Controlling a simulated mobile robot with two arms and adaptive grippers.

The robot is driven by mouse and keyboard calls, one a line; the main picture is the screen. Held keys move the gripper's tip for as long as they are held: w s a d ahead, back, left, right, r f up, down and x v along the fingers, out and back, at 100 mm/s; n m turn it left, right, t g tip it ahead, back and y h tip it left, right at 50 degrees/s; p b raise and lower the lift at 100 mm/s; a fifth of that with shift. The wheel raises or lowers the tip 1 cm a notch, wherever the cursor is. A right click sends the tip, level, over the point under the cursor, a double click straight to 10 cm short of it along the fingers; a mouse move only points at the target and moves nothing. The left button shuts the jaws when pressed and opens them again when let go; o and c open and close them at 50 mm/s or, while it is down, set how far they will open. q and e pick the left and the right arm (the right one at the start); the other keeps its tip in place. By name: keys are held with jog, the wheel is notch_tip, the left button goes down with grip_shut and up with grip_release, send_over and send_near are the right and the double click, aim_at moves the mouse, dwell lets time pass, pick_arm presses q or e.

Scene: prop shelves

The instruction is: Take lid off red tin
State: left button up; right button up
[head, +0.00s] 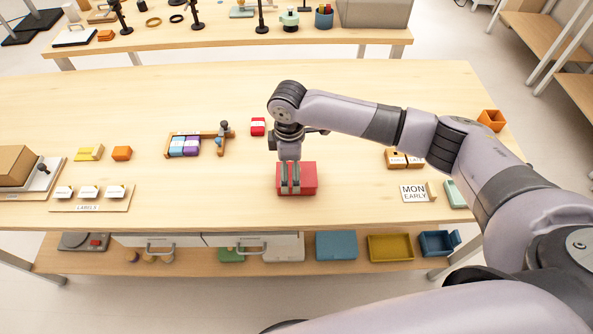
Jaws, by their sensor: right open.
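The red tin (309,179) is a red box on the wooden table, near the middle of the front edge. Its lid cannot be told apart from the body at this size. My right gripper (290,189) points down at the left part of the tin, with its fingers in front of the tin's top and front. The fingers are open. I cannot tell whether they touch the tin. My left gripper is not in view.
A small red and white box (258,127) stands behind the tin. A wooden rack (210,143) with coloured blocks is to the left. A "MON EARLY" sign (413,193) stands to the right. The table (230,185) is bare on both sides of the tin.

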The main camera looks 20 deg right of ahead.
jog(key=shift+c, duration=0.2)
jog(key=shift+f, duration=0.1)
grip_shut()
dwell(1.0)
